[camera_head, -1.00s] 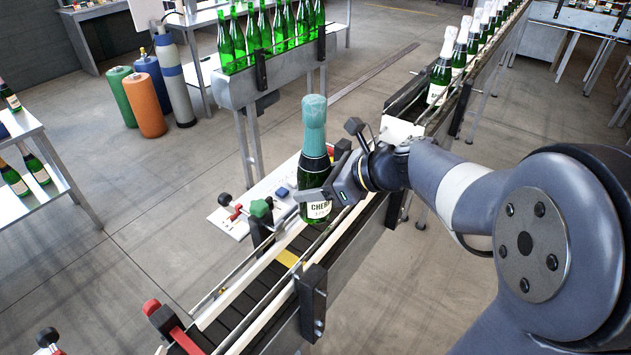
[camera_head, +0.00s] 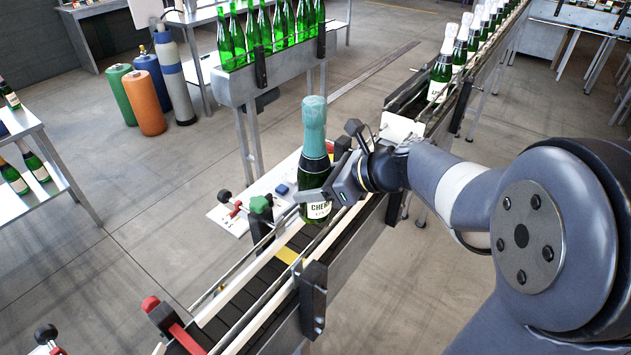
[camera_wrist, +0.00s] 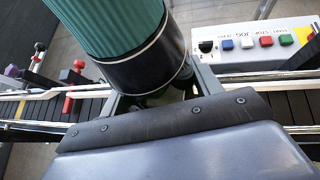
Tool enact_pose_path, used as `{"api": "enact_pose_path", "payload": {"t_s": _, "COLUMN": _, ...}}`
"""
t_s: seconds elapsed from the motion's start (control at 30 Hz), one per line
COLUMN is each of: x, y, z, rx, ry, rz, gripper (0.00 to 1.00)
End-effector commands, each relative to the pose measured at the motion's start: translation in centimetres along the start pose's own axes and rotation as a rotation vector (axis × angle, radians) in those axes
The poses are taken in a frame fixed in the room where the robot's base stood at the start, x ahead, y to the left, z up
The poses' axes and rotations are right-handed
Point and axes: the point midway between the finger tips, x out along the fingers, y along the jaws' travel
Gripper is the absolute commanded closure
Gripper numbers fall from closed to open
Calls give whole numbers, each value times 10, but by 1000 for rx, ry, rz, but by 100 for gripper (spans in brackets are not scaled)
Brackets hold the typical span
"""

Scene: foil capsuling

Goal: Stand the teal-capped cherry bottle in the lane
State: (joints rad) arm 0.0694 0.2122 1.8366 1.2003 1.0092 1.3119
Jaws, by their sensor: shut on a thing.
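The teal-capped cherry bottle (camera_head: 314,160) is upright at the conveyor lane (camera_head: 262,283), between its side rails, in the head view. Its label faces the camera. My gripper (camera_head: 318,194) is shut around the bottle's body from the right. In the wrist view the teal foil cap (camera_wrist: 110,25) and dark bottle shoulder fill the upper left, with my gripper (camera_wrist: 155,95) around the glass below.
White-capped bottles (camera_head: 440,70) stand in a row farther up the line. Green bottles (camera_head: 262,35) stand on a rack behind. A button box (camera_wrist: 250,45) sits beside the lane. A red clamp (camera_head: 172,325) and a green knob (camera_head: 260,205) edge the lane. The near belt is clear.

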Motion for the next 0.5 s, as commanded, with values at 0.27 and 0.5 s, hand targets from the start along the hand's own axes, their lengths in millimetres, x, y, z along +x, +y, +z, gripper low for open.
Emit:
{"api": "enact_pose_path", "payload": {"t_s": 0.27, "x": 3, "y": 0, "z": -4, "rx": -1, "ry": -3, "rz": -1, "gripper": 99}}
{"api": "enact_pose_path", "payload": {"t_s": 0.5, "x": 6, "y": 0, "z": -9, "rx": -1, "ry": -3, "rz": -1, "gripper": 99}}
